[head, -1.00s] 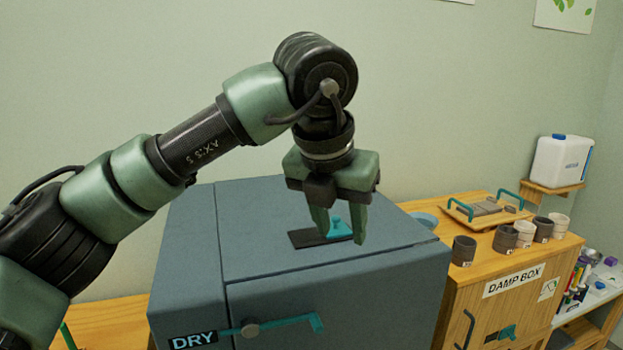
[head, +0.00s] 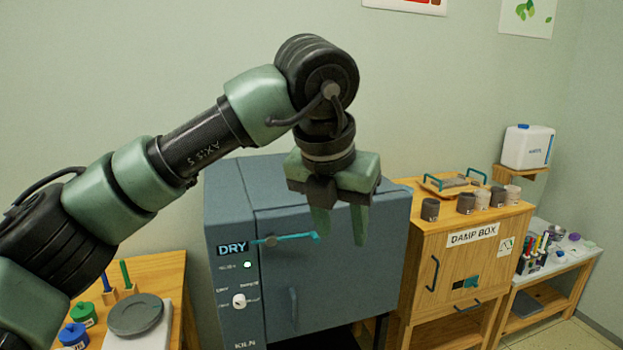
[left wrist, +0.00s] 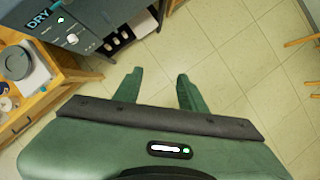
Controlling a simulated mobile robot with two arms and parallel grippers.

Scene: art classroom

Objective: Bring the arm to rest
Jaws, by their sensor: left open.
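My left gripper (head: 340,225) hangs from the left arm with its fingers pointing down, in front of the grey kiln (head: 360,285) in the head view. Its two green fingers are apart with nothing between them. In the left wrist view the open fingers (left wrist: 158,90) show over bare floor tiles. The kiln, with a panel marked DRY, also shows at the upper left of the wrist view (left wrist: 75,20). My right gripper is in neither view.
A wooden damp box (head: 415,275) stands right of the kiln with several cups and a tray (head: 432,190) on top. A low shelf (head: 570,262) with bottles is farther right. A wooden table (head: 160,272) with jars and a grey disc is at left. The tiled floor (left wrist: 235,60) is open.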

